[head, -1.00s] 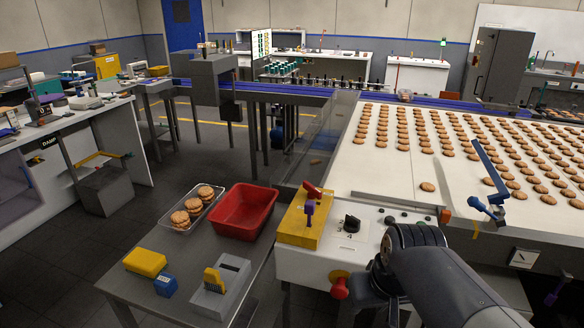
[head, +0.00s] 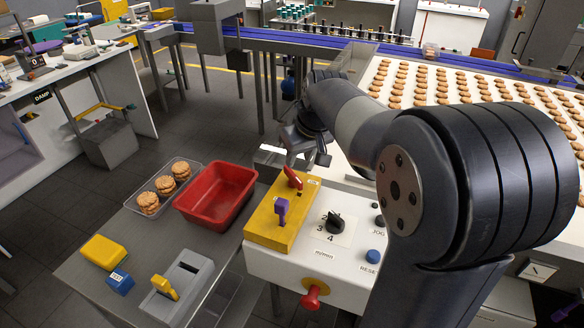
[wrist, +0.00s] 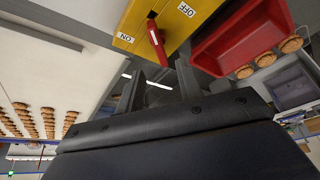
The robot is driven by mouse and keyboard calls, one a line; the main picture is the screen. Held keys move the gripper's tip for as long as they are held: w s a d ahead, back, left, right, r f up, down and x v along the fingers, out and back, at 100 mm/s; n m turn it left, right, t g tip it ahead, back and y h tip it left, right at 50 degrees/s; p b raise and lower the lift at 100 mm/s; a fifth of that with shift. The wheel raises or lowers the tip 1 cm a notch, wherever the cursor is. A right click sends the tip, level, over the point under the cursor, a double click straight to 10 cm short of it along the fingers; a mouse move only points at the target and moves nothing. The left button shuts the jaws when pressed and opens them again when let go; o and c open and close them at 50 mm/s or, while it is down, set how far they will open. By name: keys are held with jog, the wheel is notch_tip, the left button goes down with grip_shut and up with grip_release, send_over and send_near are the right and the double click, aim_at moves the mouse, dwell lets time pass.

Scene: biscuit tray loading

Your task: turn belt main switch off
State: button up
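The main switch is a red lever (head: 294,179) on a yellow box (head: 262,232) on the white control panel. In the wrist view the red lever (wrist: 156,42) stands between an ON label at left and an OFF label at upper right; I cannot tell for certain which one it is set to. My gripper (head: 292,158) is just behind the lever in the head view, partly hidden by my arm. In the wrist view my gripper (wrist: 160,86) has its two fingers apart, with nothing between them. The lever's tip is just beyond the fingertips, apparently not touched.
A purple handle (head: 282,208) stands beside the lever. A black rotary knob (head: 335,223), a blue reset button (head: 374,256) and a red knob (head: 312,296) are on the panel. A red bin (head: 218,207) and a tray of biscuits (head: 188,164) lie to the left.

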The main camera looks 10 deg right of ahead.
aim_at(293, 174)
jog(key=x, duration=0.7)
jog(key=shift+w+f, duration=0.15)
jog(key=shift+f, duration=0.2)
jog(key=shift+c, duration=0.3)
grip_shut()
